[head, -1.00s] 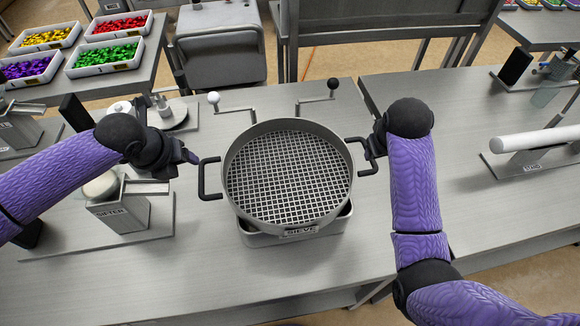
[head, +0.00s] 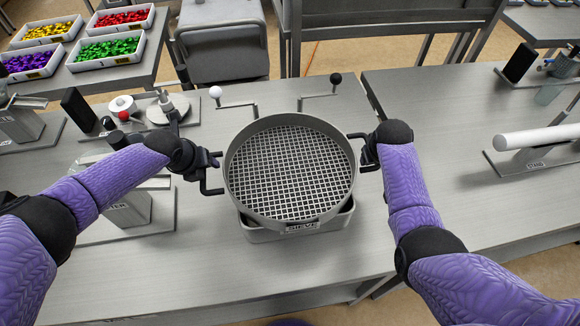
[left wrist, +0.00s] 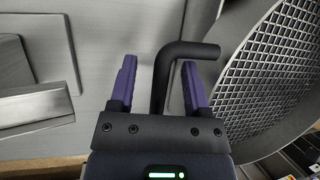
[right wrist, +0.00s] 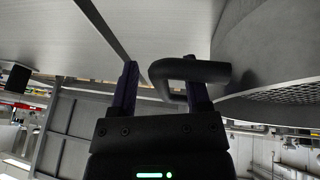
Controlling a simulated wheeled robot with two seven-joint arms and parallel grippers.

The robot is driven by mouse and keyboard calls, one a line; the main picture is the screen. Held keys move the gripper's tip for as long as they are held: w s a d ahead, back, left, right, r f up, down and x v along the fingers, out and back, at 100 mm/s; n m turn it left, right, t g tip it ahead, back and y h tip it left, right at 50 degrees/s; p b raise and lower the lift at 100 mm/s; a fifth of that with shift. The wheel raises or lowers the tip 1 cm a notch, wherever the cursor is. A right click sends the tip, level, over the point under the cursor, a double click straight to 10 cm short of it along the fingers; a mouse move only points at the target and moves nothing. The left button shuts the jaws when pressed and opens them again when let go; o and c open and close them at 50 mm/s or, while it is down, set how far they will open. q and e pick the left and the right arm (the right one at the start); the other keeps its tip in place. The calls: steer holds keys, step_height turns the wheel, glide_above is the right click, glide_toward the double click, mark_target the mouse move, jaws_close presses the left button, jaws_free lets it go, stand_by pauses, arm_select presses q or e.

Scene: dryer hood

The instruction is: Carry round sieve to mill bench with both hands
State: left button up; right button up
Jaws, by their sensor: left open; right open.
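The round sieve (head: 290,172) is a grey metal pan with a mesh floor and two black side handles. It rests on a grey base (head: 296,228) on the metal bench. My left gripper (head: 212,165) is at the left handle (head: 208,186); in the left wrist view the handle (left wrist: 165,72) stands between the open fingers (left wrist: 158,88). My right gripper (head: 368,150) is at the right handle (head: 357,136). In the right wrist view that handle (right wrist: 190,72) passes between or just over the open fingers (right wrist: 162,88); contact cannot be told.
Two cranked levers with a white knob (head: 215,92) and a black knob (head: 336,78) stand behind the sieve. A sifter (head: 125,208) is at left, partly behind my left arm. Bins of coloured pieces (head: 110,48) stand back left.

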arm_select(q)
jaws_close()
arm_select(e)
jaws_close()
stand_by(1.0)
